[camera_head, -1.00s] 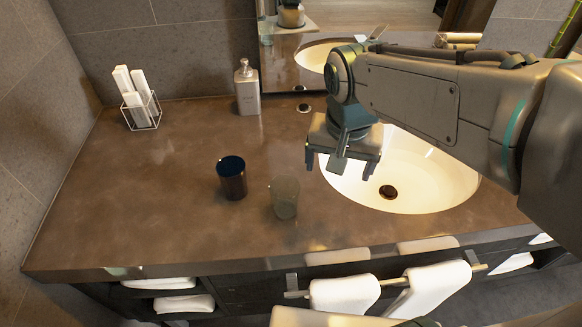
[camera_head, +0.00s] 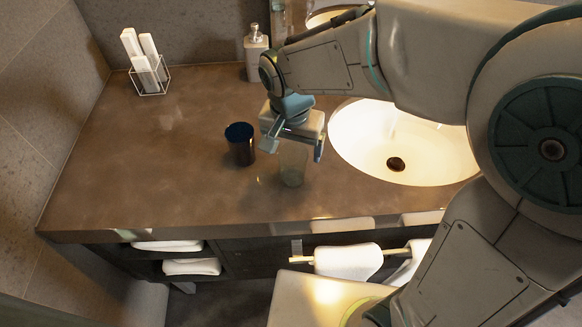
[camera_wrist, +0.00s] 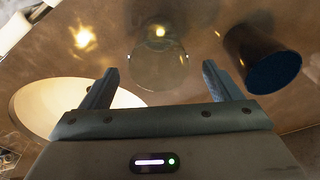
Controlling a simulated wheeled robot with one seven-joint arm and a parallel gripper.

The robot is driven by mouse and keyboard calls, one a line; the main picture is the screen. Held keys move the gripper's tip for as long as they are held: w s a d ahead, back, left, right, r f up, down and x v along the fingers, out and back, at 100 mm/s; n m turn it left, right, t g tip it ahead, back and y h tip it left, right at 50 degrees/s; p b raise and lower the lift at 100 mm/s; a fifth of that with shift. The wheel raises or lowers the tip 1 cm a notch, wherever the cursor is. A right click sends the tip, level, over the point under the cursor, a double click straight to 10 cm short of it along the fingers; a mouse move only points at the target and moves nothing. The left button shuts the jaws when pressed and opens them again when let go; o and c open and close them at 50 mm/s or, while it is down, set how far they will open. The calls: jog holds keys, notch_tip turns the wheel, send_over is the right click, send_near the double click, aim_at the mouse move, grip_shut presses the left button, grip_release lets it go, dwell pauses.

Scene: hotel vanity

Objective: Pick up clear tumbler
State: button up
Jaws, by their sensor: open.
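The clear tumbler (camera_head: 292,166) stands upright on the brown counter, just left of the sink. It also shows in the wrist view (camera_wrist: 158,68), faint and see-through, ahead of the fingers and centred between them. My gripper (camera_head: 291,150) is open and empty, pointing down above the tumbler; it covers the tumbler's top in the head view. In the wrist view my gripper (camera_wrist: 157,80) has its two fingers spread to either side of the tumbler's line. I cannot tell whether the fingertips are level with its rim.
A dark blue tumbler (camera_head: 240,146) stands close by on the left. The white sink basin (camera_head: 400,125) lies to the right. A soap dispenser (camera_head: 255,50) and a wire holder with white items (camera_head: 150,80) stand at the back. The counter's left part (camera_head: 130,160) is clear.

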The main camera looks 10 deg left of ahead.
aim_at(293, 161)
notch_tip(293, 161, down, 5)
jog(key=shift+f, duration=0.1)
jog(key=c, duration=1.1)
jog(key=shift+c, duration=0.2)
